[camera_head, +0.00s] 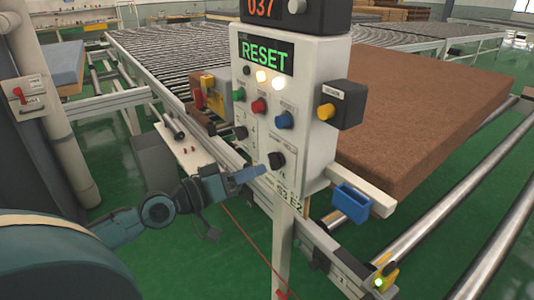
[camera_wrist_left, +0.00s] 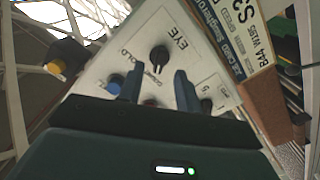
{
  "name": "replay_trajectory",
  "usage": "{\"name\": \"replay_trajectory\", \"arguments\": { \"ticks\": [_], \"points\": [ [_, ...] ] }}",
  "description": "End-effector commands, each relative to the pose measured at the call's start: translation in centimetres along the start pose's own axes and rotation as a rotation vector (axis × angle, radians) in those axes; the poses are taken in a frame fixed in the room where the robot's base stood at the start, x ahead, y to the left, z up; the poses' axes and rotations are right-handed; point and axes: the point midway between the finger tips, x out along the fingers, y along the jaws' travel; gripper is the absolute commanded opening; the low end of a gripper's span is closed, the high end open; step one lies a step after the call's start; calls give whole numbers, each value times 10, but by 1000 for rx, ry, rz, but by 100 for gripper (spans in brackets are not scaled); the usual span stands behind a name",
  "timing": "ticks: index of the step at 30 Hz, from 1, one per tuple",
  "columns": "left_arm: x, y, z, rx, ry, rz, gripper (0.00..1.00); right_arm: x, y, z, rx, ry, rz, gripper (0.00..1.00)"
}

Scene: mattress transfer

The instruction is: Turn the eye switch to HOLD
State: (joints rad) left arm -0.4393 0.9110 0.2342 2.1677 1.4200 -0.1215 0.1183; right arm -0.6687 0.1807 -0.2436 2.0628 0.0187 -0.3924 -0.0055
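The eye switch is a black knob (camera_wrist_left: 158,57) under the printed word EYE on the white panel, with HOLD printed to its left in the left wrist view. In the head view it is the lower black knob (camera_head: 277,160) on the control box (camera_head: 312,105). I cannot tell which setting it points to. My left gripper (camera_head: 260,172) is just in front of the lower panel; its fingers also show in the left wrist view (camera_wrist_left: 160,80). They are apart, with nothing between the visible parts, close to the knob. Contact is not clear. My right gripper is out of view.
The box also carries a lit RESET display (camera_head: 265,54), several coloured buttons, and a side box with a yellow button (camera_head: 326,111). A blue holder (camera_head: 351,202) hangs at lower right. A brown mattress (camera_head: 430,110) lies behind, beside the roller conveyor (camera_head: 175,52).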

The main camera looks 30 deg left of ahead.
Motion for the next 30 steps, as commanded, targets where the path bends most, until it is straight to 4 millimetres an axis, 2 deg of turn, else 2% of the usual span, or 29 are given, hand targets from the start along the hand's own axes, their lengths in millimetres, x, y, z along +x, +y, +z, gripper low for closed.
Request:
{"name": "replay_trajectory", "arguments": {
  "ticks": [1,12,24,30],
  "points": [
    [6,2,-5,-3,7,0,35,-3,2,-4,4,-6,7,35],
    [42,0,-2,-2,3,0,35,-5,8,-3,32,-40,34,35],
    [48,0,1,0,-1,0,35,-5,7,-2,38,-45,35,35],
    [48,0,1,-1,0,0,20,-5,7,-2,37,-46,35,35]
  ]
}}
